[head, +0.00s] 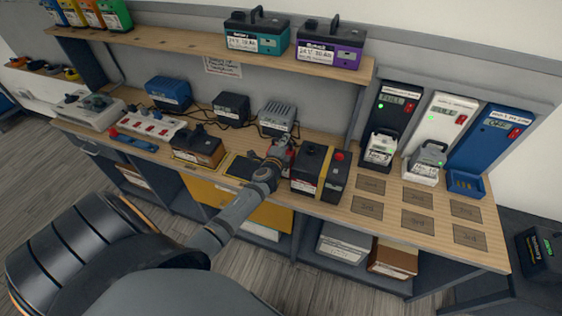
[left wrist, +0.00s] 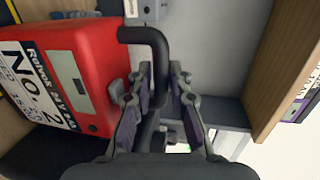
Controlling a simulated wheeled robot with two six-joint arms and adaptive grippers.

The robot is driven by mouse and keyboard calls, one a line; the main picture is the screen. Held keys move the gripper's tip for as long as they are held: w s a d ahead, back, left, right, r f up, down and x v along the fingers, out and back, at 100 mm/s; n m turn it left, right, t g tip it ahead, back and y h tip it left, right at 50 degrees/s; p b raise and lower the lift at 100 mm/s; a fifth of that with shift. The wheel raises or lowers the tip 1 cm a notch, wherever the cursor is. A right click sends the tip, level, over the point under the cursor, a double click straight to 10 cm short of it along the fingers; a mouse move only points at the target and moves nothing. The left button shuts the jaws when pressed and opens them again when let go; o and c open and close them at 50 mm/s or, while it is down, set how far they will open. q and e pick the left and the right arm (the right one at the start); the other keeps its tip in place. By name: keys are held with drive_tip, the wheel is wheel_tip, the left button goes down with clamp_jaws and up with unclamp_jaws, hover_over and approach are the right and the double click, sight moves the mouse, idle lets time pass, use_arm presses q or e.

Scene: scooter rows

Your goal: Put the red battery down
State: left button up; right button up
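The red battery (left wrist: 98,62) fills the left side of the left wrist view, turned on its side there. It has a white "No. 2" label and a black handle (left wrist: 157,55). My left gripper (left wrist: 161,85) has its fingers on both sides of that handle and appears closed on it. In the head view the left gripper (head: 282,148) is over the middle of the bench, and it mostly hides the battery, with only a little red showing. I cannot tell whether the battery's base touches the bench. My right gripper is not in view.
A yellow-edged dark pad (head: 240,166) and a brown-black battery (head: 196,152) are to the left. Chargers (head: 277,117) stand behind. Marked squares (head: 417,199) on the right are empty.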

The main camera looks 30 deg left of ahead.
use_arm(q)
drive_tip(key=shift+s+r, duration=0.1)
drive_tip(key=shift+s, duration=0.05)
drive_tip(key=c, duration=0.3)
clamp_jaws()
drive_tip(key=shift+w+r, duration=0.1)
drive_tip(key=shift+w, duration=0.1)
drive_tip(key=shift+r, duration=0.1)
